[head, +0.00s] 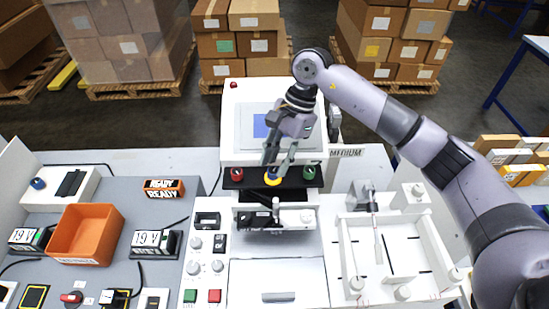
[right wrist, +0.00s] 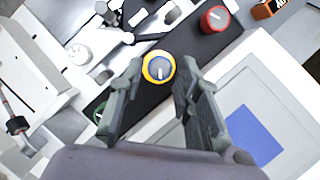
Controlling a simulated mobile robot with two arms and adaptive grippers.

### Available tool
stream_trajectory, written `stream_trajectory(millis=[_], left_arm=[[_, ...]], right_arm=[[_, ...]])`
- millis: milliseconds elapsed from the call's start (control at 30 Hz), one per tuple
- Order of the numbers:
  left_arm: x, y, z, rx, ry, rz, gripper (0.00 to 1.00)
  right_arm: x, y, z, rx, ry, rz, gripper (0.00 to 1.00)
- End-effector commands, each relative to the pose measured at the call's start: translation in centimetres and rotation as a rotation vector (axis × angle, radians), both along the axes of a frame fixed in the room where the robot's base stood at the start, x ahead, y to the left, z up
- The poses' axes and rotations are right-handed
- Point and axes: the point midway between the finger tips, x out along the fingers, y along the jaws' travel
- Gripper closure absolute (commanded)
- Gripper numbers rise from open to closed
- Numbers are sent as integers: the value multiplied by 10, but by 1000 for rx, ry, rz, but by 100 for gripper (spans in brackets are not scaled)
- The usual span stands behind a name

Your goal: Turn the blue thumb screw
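A round blue knob (right wrist: 159,67) with a yellow ring and a pale pointer mark sits on a dark strip, and I take it as the blue thumb screw. In the head view it (head: 272,179) is at the middle of the strip, partly behind my right gripper (head: 276,163). In the right wrist view my right gripper (right wrist: 160,72) is open, with one finger on each side of the knob and a gap showing on both sides. Whether the fingertips reach down beside it I cannot tell. My left gripper is not in view.
A red knob (right wrist: 214,19) and a green knob (right wrist: 100,112) flank it on the dark strip. A white housing with a screen (head: 258,124) stands just behind. A pen carriage (head: 262,219) lies in front. An orange bin (head: 68,225) is at the left.

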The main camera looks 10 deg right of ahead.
Motion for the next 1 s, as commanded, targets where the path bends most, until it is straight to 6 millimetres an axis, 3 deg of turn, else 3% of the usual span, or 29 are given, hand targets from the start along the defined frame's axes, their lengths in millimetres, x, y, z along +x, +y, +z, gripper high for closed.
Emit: stream_trajectory(millis=[200,500,1000], left_arm=[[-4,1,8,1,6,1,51],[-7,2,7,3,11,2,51],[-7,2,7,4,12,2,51]], right_arm=[[-3,6,-15,0,0,1,69],[-3,7,-18,0,-1,0,70],[-3,6,-17,0,-1,0,100]])
